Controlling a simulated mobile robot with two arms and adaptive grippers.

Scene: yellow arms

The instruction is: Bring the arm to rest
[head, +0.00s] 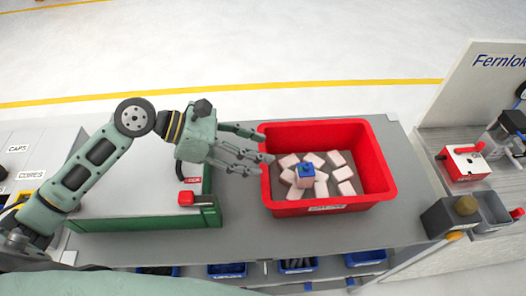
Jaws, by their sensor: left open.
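My left arm comes in from the left over the grey bench, its links a grey-green colour. My left gripper (257,146) is open and empty, with its fingers pointing right. The fingertips are at the left rim of the red bin (380,184); I cannot tell whether they touch it. The bin holds several pale pink blocks (338,158) and one block with a blue top (306,170). My right gripper is not in view.
A green-edged case (140,222) with a red latch lies under my left arm. Blue bins (228,270) sit below the bench front. At right stand a red and white box (464,162) and grey containers (452,217). Bench beyond the red bin is narrow.

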